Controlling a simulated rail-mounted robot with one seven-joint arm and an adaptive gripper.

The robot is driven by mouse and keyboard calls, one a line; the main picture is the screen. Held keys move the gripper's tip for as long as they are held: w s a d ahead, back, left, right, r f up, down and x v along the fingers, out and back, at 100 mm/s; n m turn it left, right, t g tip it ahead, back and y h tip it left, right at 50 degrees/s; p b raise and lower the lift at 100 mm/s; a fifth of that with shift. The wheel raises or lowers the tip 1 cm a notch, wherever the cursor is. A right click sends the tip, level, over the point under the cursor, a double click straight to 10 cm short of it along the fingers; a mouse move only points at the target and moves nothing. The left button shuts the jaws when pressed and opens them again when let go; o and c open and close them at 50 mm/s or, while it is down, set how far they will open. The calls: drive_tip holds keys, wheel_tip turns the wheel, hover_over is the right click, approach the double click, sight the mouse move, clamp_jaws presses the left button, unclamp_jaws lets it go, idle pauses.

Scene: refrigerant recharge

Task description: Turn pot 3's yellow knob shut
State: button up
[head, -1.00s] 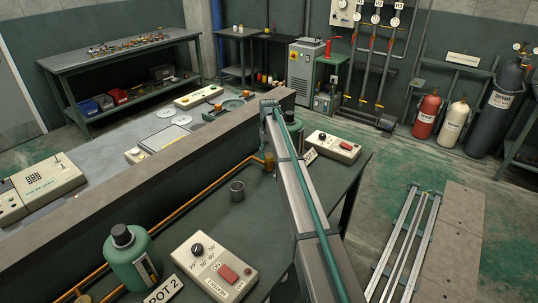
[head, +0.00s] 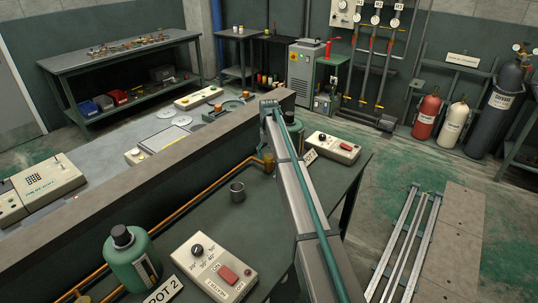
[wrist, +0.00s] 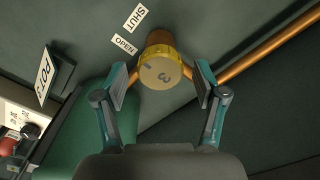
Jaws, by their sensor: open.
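The yellow knob (wrist: 160,68), marked with a 3, sits on an orange pipe in the wrist view. My gripper (wrist: 161,78) is open, with one finger on each side of the knob; I cannot tell whether they touch it. Cards reading OPEN (wrist: 124,44) and SHUT (wrist: 134,17) lie beside the knob. Green pot 3 (wrist: 80,135) is at the lower left, with its label card (wrist: 44,76).
A control box with a red switch (head: 333,147) stands right of pot 3. Pot 2 (head: 132,258), another control box (head: 214,267) and a small metal cup (head: 237,192) stand on the near bench. The orange pipe (head: 190,214) runs along the low wall (head: 150,164).

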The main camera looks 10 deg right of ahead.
sight(269, 155)
wheel_tip(269, 155, up, 12)
idle(0.7)
